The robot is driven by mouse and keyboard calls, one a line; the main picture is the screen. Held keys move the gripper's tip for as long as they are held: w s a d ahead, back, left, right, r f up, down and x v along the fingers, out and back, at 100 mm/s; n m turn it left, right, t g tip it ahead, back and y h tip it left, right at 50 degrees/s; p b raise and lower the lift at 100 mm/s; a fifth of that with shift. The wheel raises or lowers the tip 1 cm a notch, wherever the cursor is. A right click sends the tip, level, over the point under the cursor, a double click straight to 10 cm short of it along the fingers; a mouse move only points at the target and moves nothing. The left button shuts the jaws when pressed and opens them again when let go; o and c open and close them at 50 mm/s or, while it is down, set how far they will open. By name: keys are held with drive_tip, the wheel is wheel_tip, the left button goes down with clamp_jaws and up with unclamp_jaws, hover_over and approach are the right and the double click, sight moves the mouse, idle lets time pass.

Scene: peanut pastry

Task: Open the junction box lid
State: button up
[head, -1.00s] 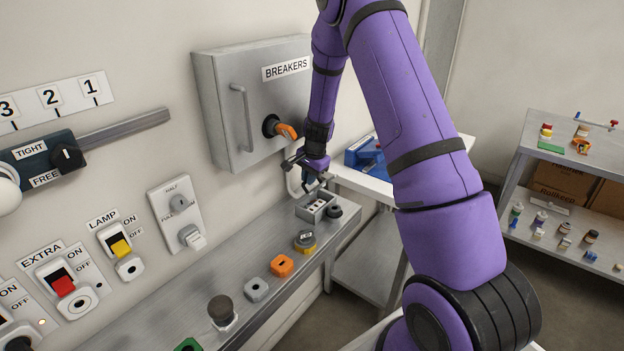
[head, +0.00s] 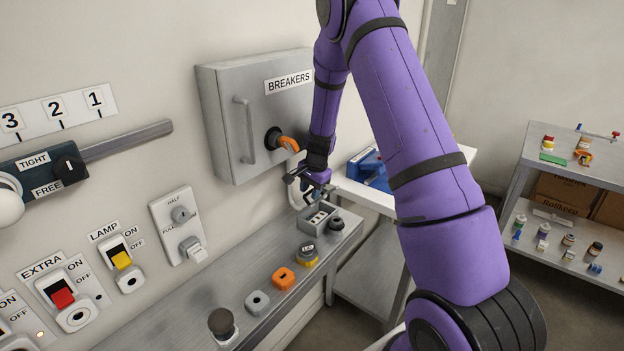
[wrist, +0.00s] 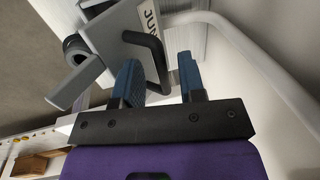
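The junction box (head: 313,224) is a small grey box at the far end of the wall bench, below the breaker cabinet. In the wrist view its grey lid (wrist: 125,50) carries a cut-off label reading "JUN" and a black bar handle (wrist: 155,62). I cannot tell whether the lid is fully down. My gripper (head: 311,194) is just above the box. In the wrist view my gripper (wrist: 159,75) is open, with two blue-padded fingers apart. The handle's near end shows between the fingers, close to the left one; I see no grip on it.
The breaker cabinet (head: 225,120), with an orange rotary handle (head: 289,144), is on the wall above. A black knob (head: 335,223) stands right beside the box. A pale curved pipe (wrist: 255,55) runs near my fingers.

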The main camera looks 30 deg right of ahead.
drive_tip(key=s, duration=0.1)
drive_tip(key=s+d+f, duration=0.1)
drive_tip(key=s, duration=0.1)
drive_tip(key=s+f, duration=0.1)
drive_tip(key=shift+s+d+f, duration=0.15)
drive_tip(key=shift+d, duration=0.2)
wheel_tip(320, 180, up, 11)
drive_tip(key=s, duration=0.2)
drive_tip(key=s+a+r+n, duration=0.2)
drive_tip(key=s+a+r, duration=0.2)
drive_tip(key=r, duration=0.4)
drive_tip(key=s+a+r+n+t, duration=0.1)
drive_tip(key=s+a+r+n, duration=0.2)
drive_tip(key=s+a+r, duration=0.2)
drive_tip(key=shift+s+a+r+n, duration=0.25)
drive_tip(key=shift+s+r+n, duration=0.05)
drive_tip(key=shift+r, duration=1.25)
drive_tip(key=s+a+r+n, duration=0.2)
drive_tip(key=s+r, duration=0.1)
drive_tip(key=s, duration=0.4)
drive_tip(key=s+a+r+n+t, duration=0.1)
drive_tip(key=s+a+r+n, duration=0.1)
drive_tip(key=s, duration=0.6)
drive_tip(key=s+a+r+n+t, duration=0.1)
drive_tip(key=s+r+n, duration=0.3)
drive_tip(key=s, duration=0.4)
drive_tip(key=shift+s+a+r+h, duration=0.15)
drive_tip(key=shift+a+r+h, duration=0.25)
drive_tip(key=shift+a, duration=0.5)
